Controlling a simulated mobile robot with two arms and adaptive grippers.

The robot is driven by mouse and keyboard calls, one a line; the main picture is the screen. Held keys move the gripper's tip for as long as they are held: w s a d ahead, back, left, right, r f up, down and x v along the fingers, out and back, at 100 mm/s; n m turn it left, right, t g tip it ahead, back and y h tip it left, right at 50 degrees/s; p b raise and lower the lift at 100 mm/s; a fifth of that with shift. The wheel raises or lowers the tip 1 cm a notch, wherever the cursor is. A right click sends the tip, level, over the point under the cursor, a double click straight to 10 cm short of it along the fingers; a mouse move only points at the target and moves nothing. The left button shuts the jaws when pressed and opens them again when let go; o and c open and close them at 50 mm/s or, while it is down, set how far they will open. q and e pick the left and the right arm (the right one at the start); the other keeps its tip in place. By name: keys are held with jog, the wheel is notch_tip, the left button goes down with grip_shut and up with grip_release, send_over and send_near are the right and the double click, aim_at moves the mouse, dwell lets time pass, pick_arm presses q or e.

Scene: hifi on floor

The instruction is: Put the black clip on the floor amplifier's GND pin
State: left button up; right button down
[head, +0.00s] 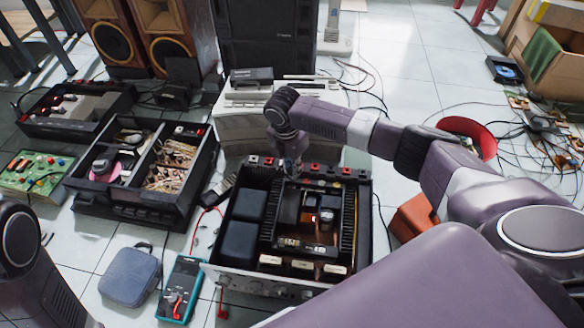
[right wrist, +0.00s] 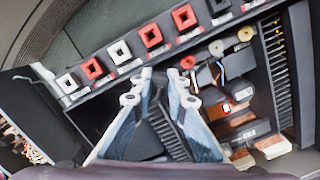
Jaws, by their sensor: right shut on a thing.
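The floor amplifier (head: 232,272) lies open at the centre of the head view. My right gripper (head: 290,160) is over its far edge, pointing down. In the right wrist view the fingers (right wrist: 160,76) are close together and shut on a small dark thing, probably the black clip (right wrist: 158,84), mostly hidden between them. A row of red and white square terminals (right wrist: 119,52) runs just beyond the fingertips. Small round posts (right wrist: 216,47) stand to the right. I cannot tell which is the GND pin, or whether the clip touches anything. My left gripper is out of view.
A teal multimeter (head: 182,290) with red leads lies near the front, beside a grey-blue case (head: 131,276). Open units (head: 150,200) crowd the left. A beige box (head: 235,110) stands behind the amplifier. An orange box (head: 414,220) is to the right, with loose cables beyond.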

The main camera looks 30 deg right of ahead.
jog(key=shift+f, duration=0.35)
dwell(0.4)
jog(key=c, duration=1.8)
grip_release()
jog(key=shift+f, duration=0.1)
jog(key=r, duration=0.4)
jog(key=a+r, duration=0.1)
jog(key=r, duration=0.7)
jog(key=shift+s+a, duration=0.15)
jog(key=shift+s, duration=0.15)
